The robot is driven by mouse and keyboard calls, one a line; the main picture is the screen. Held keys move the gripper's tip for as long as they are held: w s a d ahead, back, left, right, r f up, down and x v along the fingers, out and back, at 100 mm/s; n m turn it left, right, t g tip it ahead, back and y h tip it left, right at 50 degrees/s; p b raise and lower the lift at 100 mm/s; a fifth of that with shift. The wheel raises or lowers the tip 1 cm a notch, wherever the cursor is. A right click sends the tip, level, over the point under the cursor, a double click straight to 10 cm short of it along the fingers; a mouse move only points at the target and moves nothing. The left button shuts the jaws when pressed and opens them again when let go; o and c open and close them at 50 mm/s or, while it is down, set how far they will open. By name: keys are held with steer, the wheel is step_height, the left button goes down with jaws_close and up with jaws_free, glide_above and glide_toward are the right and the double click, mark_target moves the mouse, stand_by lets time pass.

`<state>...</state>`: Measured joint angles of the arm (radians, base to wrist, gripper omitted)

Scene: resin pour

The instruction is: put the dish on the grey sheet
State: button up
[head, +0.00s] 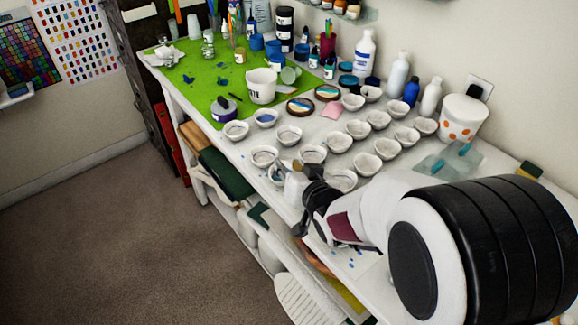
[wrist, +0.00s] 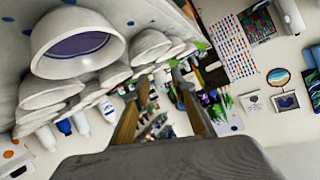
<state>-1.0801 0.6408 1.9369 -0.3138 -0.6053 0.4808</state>
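Many small white dishes stand in rows on the white bench, several with coloured insides; I cannot tell which one the task means. One dish (head: 263,156) with a bluish inside stands just beyond my gripper in the head view. A large dish with a purple-blue inside (wrist: 78,45) fills the upper left of the wrist view, beside the fingers. A grey, see-through sheet (head: 432,163) lies at the right of the bench with teal pieces on it. My gripper (wrist: 161,82) is open, its two fingers apart with nothing between them. The arm hides part of the bench in the head view.
A green mat (head: 190,75) with a white tub (head: 262,86) and jars covers the bench's far left. Bottles (head: 365,50) line the wall. A white pot with orange dots (head: 462,118) stands behind the grey sheet. The bench's front edge is close to my gripper.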

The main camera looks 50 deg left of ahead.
stand_by(0.7)
steer(key=w+d+r+m+t+h, duration=0.1)
steer(key=w+d+r+h, duration=0.1)
steer(key=w+d+r, duration=0.45)
steer(key=w+d+r+m+t+h, duration=0.1)
steer(key=w+d+m+t, duration=0.15)
steer(key=d, duration=0.75)
steer(key=w+d+r+m+t+h, duration=0.1)
steer(key=w+d+r+h, duration=0.15)
steer(key=w+d, duration=0.45)
steer(key=d+r+m+h, duration=0.15)
steer(key=d+r, duration=0.25)
steer(key=d, duration=1)
steer(key=s+d+r+m+h, duration=0.15)
steer(key=s+d, duration=0.25)
steer(key=d, duration=0.5)
steer(key=s+d+m+h, duration=0.1)
steer(key=s+d+h, duration=0.1)
steer(key=s+d, duration=0.5)
steer(key=s+d+f+m+g+h, duration=0.2)
steer(key=s+d, duration=1)
steer(key=shift+s+m+g, duration=0.2)
steer(key=shift+m+g, duration=0.15)
